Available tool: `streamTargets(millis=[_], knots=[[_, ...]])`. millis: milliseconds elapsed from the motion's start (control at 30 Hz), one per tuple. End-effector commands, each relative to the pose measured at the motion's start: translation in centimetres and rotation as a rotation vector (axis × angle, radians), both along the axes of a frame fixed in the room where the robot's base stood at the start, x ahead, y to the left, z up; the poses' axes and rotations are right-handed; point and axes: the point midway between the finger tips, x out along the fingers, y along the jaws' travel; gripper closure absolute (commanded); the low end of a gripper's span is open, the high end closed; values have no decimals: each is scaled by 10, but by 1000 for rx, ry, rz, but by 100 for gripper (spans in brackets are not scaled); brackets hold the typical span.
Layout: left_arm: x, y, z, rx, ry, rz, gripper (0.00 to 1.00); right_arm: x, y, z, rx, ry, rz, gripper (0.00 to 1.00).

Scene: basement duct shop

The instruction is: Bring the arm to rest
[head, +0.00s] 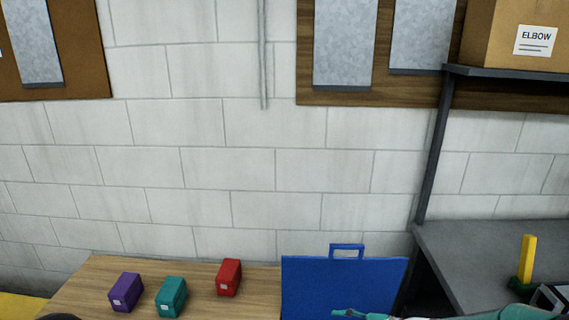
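A teal part (350,314) shows at the bottom edge in front of the blue panel, and more teal runs along the edge to the right. It seems to be my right arm or gripper, but its fingers are cut off, so I cannot tell whether it is open or shut. My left gripper is not seen; only a dark sliver shows at the bottom left edge.
A wooden table (85,287) bears a purple box (126,292), a teal box (171,297) and a red box (229,278). A blue panel with a handle (345,280) stands at its right. A grey bench (475,250) bears a yellow upright piece (528,260).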

Motion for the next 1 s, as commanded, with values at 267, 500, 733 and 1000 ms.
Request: streamTargets(millis=[267,500,733,1000], knots=[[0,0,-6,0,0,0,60,-45,40,-76,-35,73,-60,60],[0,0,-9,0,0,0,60,-119,48,-152,-309,87,10,60],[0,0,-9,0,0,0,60,-201,37,-197,-595,86,257,60],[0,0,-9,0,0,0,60,-271,18,-213,-815,-14,674,60]])
